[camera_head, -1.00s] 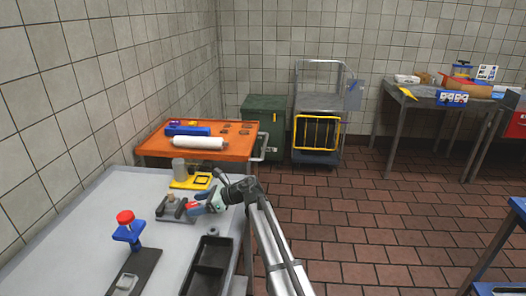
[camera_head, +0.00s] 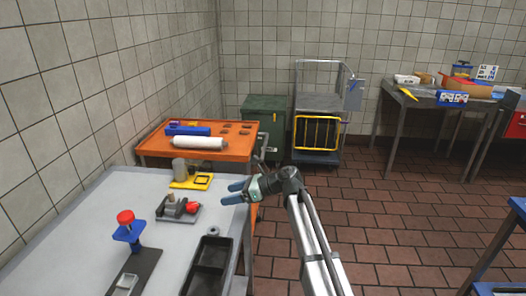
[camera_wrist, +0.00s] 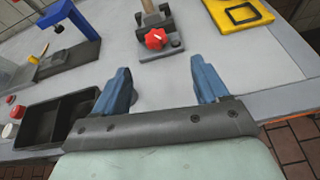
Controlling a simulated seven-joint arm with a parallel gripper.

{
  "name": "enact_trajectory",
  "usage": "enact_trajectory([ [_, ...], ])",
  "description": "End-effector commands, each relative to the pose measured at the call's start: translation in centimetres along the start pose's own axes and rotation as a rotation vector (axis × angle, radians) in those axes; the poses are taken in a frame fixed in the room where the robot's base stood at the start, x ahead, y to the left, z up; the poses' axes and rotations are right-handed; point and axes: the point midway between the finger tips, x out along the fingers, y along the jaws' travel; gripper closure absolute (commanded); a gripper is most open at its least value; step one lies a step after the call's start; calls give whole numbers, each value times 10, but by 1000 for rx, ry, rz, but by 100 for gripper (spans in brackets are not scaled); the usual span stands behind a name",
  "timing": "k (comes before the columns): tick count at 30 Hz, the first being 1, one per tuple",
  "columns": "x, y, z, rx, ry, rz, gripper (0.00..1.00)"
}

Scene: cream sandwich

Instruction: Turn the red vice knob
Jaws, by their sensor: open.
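The red vice knob (camera_head: 193,208) is on the right side of a small grey vice (camera_head: 174,207) on the grey table. In the wrist view the knob (camera_wrist: 155,39) is a lobed red disc facing me, on the front of the vice (camera_wrist: 165,22). My gripper (camera_head: 233,193) is open and empty, right of the knob near the table's right edge. In the wrist view its two blue fingers (camera_wrist: 163,80) are spread wide, with the knob ahead between their lines and clear of both.
A blue stand with a red top (camera_head: 127,230) is at the table's left front. A black tray (camera_head: 206,266) lies at the front right, with a small grey ring (camera_head: 214,231) behind it. A yellow-based device (camera_head: 191,177) stands behind the vice. Bare table lies between gripper and knob.

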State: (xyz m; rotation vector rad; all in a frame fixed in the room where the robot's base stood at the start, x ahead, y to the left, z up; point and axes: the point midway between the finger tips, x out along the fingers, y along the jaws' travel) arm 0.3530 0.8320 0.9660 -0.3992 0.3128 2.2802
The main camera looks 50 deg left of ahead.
Motion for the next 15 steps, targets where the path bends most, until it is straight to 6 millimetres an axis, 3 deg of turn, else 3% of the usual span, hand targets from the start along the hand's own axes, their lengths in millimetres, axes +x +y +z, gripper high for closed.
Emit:
enact_trajectory([
  [15,-14,-67,33,345,-227,-311,27],
])
